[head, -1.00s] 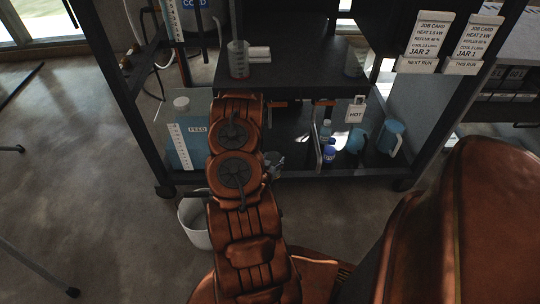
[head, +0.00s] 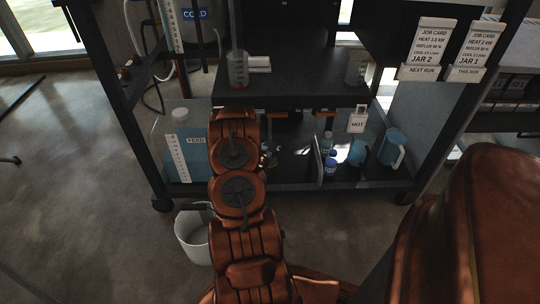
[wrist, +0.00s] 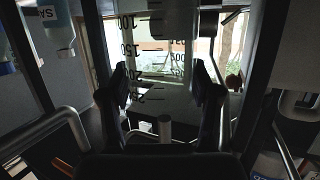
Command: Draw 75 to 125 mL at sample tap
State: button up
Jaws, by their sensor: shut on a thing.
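In the wrist view my gripper (wrist: 164,88) has one dark finger on each side of a clear graduated vessel (wrist: 168,42) and is shut on it. Its printed marks run from 100 at the top of the picture to about 250 lower down. I cannot tell whether it holds liquid. In the head view my arm hides the gripper and the held vessel. I cannot pick out the sample tap for certain. A white HOT tag (head: 357,120) hangs below the shelf's right part.
The dark rack (head: 300,92) fills the view ahead. On its shelf stand a graduated beaker (head: 238,69) and another clear vessel (head: 355,70). Below are a FEED tank (head: 198,160), blue bottle (head: 330,164) and blue jugs (head: 391,148). A white bucket (head: 194,240) stands on the floor.

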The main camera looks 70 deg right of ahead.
jog(key=shift+w+d+f, duration=0.1)
jog(key=shift+w+d, duration=0.05)
jog(key=shift+d, duration=0.15)
notch_tip(320, 180, down, 4)
jog(key=shift+a+r+b, duration=0.1)
jog(key=shift+r+b, duration=0.05)
jog(key=shift+b, duration=0.65)
jog(key=shift+r, duration=0.15)
jog(key=o, duration=1.1)
jog(key=shift+o, duration=0.2)
jog(key=shift+a+r, duration=0.15)
jog(key=shift+a, duration=0.15)
jog(key=p+v, duration=0.3)
jog(key=v, duration=0.8)
